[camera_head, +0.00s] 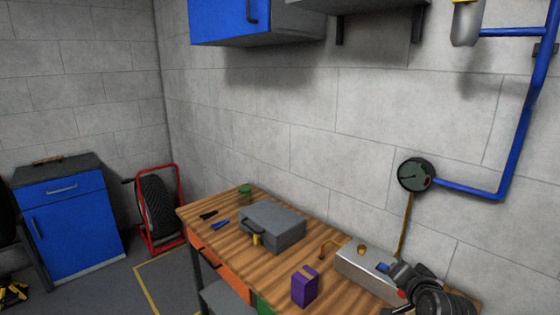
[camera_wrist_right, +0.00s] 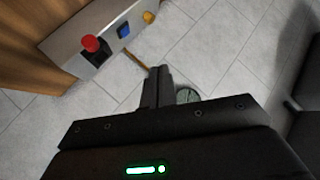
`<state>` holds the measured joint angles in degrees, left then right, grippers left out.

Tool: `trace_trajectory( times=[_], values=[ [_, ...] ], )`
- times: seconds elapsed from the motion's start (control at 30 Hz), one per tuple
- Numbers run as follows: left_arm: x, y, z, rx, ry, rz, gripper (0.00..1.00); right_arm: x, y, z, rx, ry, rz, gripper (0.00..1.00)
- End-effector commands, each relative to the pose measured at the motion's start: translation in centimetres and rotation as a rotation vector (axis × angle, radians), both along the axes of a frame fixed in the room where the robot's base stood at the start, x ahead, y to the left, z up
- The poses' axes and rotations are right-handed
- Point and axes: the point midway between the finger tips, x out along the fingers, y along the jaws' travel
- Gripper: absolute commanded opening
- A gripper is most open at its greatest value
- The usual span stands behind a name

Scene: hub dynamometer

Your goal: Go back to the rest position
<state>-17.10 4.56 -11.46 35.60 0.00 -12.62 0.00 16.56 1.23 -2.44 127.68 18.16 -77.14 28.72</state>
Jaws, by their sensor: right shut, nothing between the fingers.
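My right gripper (camera_head: 404,274) is at the lower right of the head view, in front of the right end of a grey metal control box (camera_head: 362,272). In the right wrist view its two fingers (camera_wrist_right: 158,85) are together with nothing between them. The box also shows there (camera_wrist_right: 72,48), with a red button (camera_wrist_right: 91,44), a blue switch (camera_wrist_right: 123,30) and a yellow knob (camera_wrist_right: 149,17), apart from the fingers. My left gripper is in neither view.
A wooden workbench (camera_head: 232,230) carries a grey case (camera_head: 272,228), a purple box (camera_head: 305,287) and small tools. A round gauge (camera_head: 416,174) with blue pipe (camera_head: 513,160) is on the wall. A blue cabinet (camera_head: 72,225) and a tire rack (camera_head: 157,205) stand left.

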Motion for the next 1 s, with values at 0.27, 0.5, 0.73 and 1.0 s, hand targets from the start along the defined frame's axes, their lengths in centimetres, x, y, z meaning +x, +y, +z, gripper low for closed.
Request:
trace_trajectory(
  times=[0.27,0.5,0.73,1.0],
  values=[
    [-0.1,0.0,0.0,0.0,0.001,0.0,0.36,-14.8,2.3,-16.3,-0.348,0.428,0.312,0.0],
    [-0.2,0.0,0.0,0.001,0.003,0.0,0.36,-25.0,3.3,-21.9,-0.498,0.642,0.54,0.0],
    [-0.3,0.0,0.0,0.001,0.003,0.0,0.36,-32.8,4.0,-24.3,-0.583,0.781,0.727,0.0],
    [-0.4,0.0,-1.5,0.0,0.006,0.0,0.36,-32.8,4.3,-32.5,-0.591,0.83,0.775,0.0]
  ],
)
